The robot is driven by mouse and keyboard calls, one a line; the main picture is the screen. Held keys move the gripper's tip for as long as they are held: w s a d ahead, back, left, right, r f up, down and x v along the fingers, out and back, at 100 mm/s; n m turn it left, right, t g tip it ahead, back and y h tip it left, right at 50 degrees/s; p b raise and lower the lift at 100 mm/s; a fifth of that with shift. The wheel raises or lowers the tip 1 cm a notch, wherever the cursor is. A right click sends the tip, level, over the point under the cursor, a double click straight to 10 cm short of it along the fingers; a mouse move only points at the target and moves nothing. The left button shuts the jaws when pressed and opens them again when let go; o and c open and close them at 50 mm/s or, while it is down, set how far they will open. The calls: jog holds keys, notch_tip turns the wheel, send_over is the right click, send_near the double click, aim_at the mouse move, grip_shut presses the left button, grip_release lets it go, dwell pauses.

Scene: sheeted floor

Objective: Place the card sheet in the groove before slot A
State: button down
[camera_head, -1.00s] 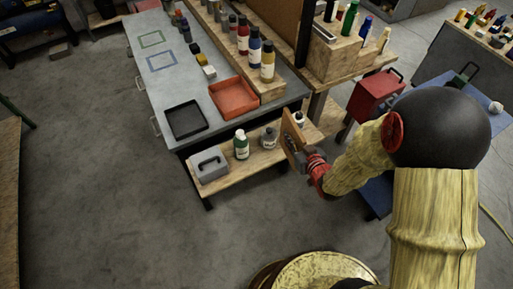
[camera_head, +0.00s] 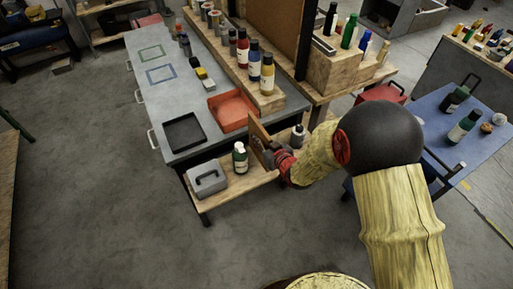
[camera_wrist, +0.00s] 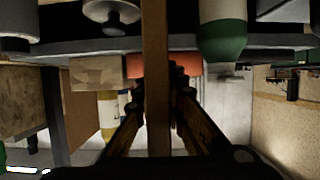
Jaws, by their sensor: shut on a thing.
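My gripper (camera_head: 271,157) is shut on a thin brown card sheet (camera_head: 258,133), held upright beside the bench's front right corner, near the red tray. In the wrist view the sheet (camera_wrist: 157,60) shows edge-on between the two fingers of my gripper (camera_wrist: 160,95). A wooden block (camera_head: 345,62) at the back right has a dark narrow slot in its top. I cannot make out any slot lettering, so I cannot tell which groove lies before slot A.
The red tray (camera_head: 228,119) and black tray (camera_head: 202,138) lie on the grey bench (camera_head: 165,105). A wooden rack (camera_head: 262,100) carries several bottles. A green-labelled bottle (camera_head: 240,160) and grey toolbox (camera_head: 206,182) stand on the lower shelf. A blue table (camera_head: 436,108) stands at right.

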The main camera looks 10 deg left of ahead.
jog(key=shift+w+a+f+b, duration=0.2)
jog(key=shift+f+b, duration=0.05)
jog(key=shift+f, duration=0.6)
jog(key=shift+w+a+f+b, duration=0.2)
jog(key=shift+f+b, duration=0.1)
jog(key=shift+f, duration=0.5)
jog(key=shift+w+a+f+b, duration=0.15)
jog(key=shift+a+f+b, duration=0.1)
jog(key=shift+f, duration=0.6)
jog(key=shift+f, duration=0.2)
jog(key=c, duration=2)
grip_release()
jog(key=shift+o, duration=0.8)
jog(key=shift+r, duration=0.15)
